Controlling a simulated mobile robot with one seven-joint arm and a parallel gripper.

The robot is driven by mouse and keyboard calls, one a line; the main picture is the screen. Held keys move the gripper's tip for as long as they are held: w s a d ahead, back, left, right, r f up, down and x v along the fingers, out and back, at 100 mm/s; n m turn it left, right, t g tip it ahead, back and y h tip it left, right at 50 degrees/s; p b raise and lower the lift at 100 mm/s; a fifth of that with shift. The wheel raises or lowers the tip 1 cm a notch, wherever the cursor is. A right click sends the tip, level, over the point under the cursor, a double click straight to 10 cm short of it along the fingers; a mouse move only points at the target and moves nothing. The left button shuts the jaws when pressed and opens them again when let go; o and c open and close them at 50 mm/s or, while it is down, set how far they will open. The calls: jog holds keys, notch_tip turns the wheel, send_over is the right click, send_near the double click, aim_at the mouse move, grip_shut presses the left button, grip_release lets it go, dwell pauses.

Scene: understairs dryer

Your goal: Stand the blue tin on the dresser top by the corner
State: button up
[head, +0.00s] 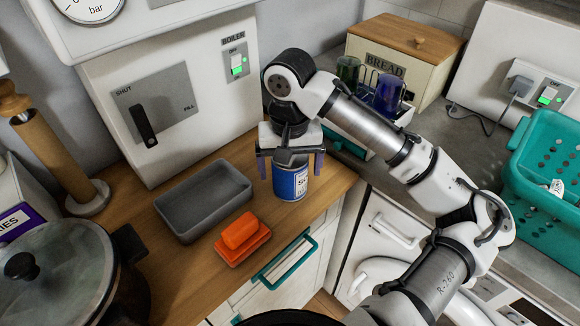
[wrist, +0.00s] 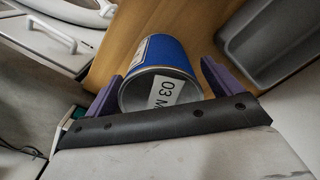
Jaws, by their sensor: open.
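The blue tin (head: 291,183) stands upright on the wooden dresser top (head: 208,165), near its right-hand front corner. It has a white label. In the wrist view the tin (wrist: 170,55) shows its end with a white tag reading "03 M", between the two purple fingers. My gripper (head: 291,166) points down over the tin, with one finger on each side. The jaws are open, and a gap shows beside the tin in the wrist view (wrist: 158,85).
A lidded pot (head: 55,275) stands front left. The boiler box (head: 170,90) is behind. A bread bin (head: 405,55) and teal basket (head: 545,175) are at right.

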notch_tip(320, 180, up, 12)
jog(key=shift+f, duration=0.2)
jog(key=shift+a, duration=0.1)
dwell(0.6)
